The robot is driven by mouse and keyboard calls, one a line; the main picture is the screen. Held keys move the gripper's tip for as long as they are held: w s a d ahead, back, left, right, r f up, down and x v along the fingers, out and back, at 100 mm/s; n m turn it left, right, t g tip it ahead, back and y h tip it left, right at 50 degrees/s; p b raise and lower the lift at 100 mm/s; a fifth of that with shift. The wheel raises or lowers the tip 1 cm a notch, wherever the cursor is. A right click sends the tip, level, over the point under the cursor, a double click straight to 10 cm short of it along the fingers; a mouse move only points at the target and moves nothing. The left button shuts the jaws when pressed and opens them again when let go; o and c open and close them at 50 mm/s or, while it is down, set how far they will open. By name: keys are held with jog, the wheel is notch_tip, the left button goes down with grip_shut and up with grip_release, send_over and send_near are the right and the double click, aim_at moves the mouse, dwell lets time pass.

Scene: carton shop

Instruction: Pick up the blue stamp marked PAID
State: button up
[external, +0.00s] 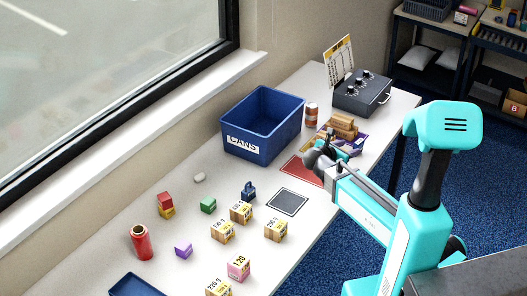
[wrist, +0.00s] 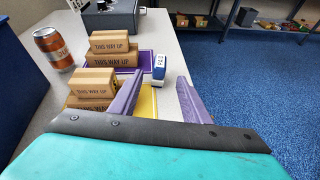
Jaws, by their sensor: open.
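A white and blue stamp (wrist: 159,66) with small dark lettering on its side stands upright at the right edge of the table in the wrist view. The lettering is too small to read surely. My gripper (wrist: 161,80) is open, its two purple fingers apart. The stamp shows beyond and between the fingertips, with nothing held. In the external view my gripper (external: 322,157) is over the table's right part, near the red mat; I cannot make out this stamp there. A dark blue stamp-like object (external: 249,191) stands farther left on the table.
Small cartons marked THIS WAY UP (wrist: 97,83) sit on a yellow tray (wrist: 149,104) and a purple tray (wrist: 146,59), close left of my fingers. A can (wrist: 53,48), a blue CANS bin (external: 236,132) and a grey box (external: 361,94) stand nearby. Floor lies right of the table.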

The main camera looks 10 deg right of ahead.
aim_at(356, 145)
dwell(0.3)
jog(key=shift+p+x, duration=0.6)
jog(key=shift+x, duration=3.75)
jog(key=shift+p+x, duration=0.75)
jog(key=shift+x, duration=1.85)
grip_shut()
